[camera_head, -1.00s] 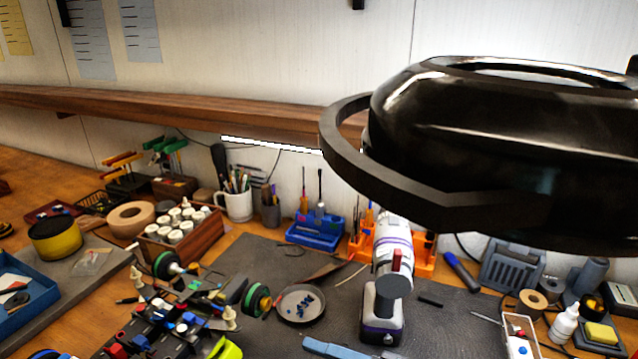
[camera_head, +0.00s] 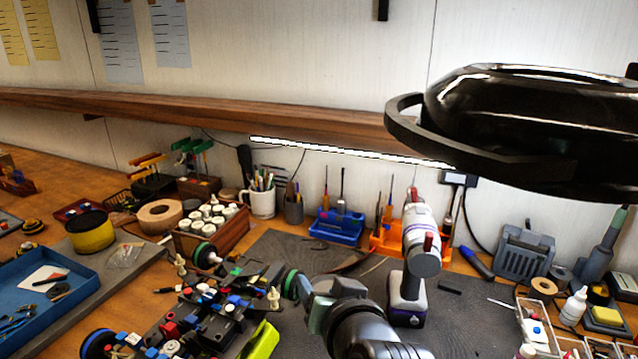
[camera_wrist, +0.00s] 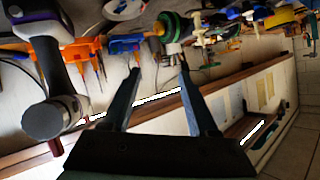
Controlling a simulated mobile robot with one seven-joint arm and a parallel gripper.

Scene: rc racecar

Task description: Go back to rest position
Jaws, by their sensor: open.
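In the wrist view my gripper (camera_wrist: 160,68) is open, with its two dark fingers well apart and nothing held between them. A green-rimmed wheel (camera_wrist: 172,27) shows just past the fingertips; the depth gap is unclear. In the head view, part of my arm (camera_head: 355,325) shows at the bottom centre, to the right of the partly built racecar (camera_head: 200,320). The white and purple power driver (camera_head: 413,265) stands upright just right of it. The driver also shows in the wrist view (camera_wrist: 60,75), left of my fingers.
A blue tool stand (camera_head: 338,228) and an orange tool rack (camera_head: 385,240) stand along the wall under a wooden shelf (camera_head: 200,108). A blue tray (camera_head: 45,290) is at left. A large dark rounded shape (camera_head: 530,125) fills the upper right. Small bottles and parts crowd the lower right.

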